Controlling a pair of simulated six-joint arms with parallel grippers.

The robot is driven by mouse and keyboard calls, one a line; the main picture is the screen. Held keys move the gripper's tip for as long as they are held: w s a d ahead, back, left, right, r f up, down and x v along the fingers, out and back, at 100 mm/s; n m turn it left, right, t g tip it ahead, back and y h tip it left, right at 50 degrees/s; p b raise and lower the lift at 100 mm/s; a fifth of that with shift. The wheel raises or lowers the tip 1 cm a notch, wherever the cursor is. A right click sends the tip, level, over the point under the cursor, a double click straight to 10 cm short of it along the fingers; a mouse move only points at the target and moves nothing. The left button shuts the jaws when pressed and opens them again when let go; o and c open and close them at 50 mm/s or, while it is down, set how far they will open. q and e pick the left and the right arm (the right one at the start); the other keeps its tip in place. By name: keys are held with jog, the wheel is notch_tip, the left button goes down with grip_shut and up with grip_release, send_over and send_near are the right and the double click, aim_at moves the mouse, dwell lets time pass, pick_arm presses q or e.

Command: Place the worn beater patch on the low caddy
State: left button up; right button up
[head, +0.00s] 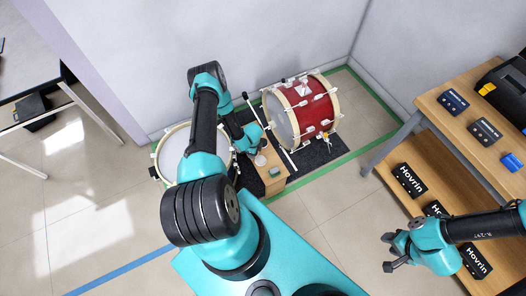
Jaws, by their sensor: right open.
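The low caddy (272,185) looks to be the small wooden box on the dark mat beside the red bass drum (310,108). A small pale round piece (260,160) and a small grey-green block (274,171) show on its top. I cannot tell whether either is the worn beater patch. My left arm reaches over the drum area, and its gripper end (252,143) is close above the caddy's far side; its fingers are too small and covered to read. My right gripper (394,251) is open and empty, over the floor left of the wooden shelf.
A white-headed drum (177,150) stands left of the caddy, partly behind my left arm. The wooden shelf unit (452,128) at the right holds several pedals, black Hovrin boxes and a black bag (505,88). Green tape (357,153) borders the dark mat. Open floor lies between mat and shelf.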

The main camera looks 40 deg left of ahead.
pick_arm(q)
jog(key=shift+a, duration=0.1)
jog(key=shift+w+a+f, duration=0.25)
jog(key=shift+w+a, duration=1.5)
jog(key=shift+a, duration=0.2)
jog(key=shift+w+a+f, duration=0.25)
jog(key=shift+w+a, duration=1.45)
jog(key=shift+a, duration=0.25)
jog(key=shift+w+a+f, duration=0.25)
jog(key=shift+w+a, duration=1.5)
jog(key=shift+a, duration=0.2)
jog(key=shift+w, duration=0.1)
jog(key=shift+f, duration=1.75)
jog(key=shift+f, duration=0.15)
jog(key=o, duration=0.9)
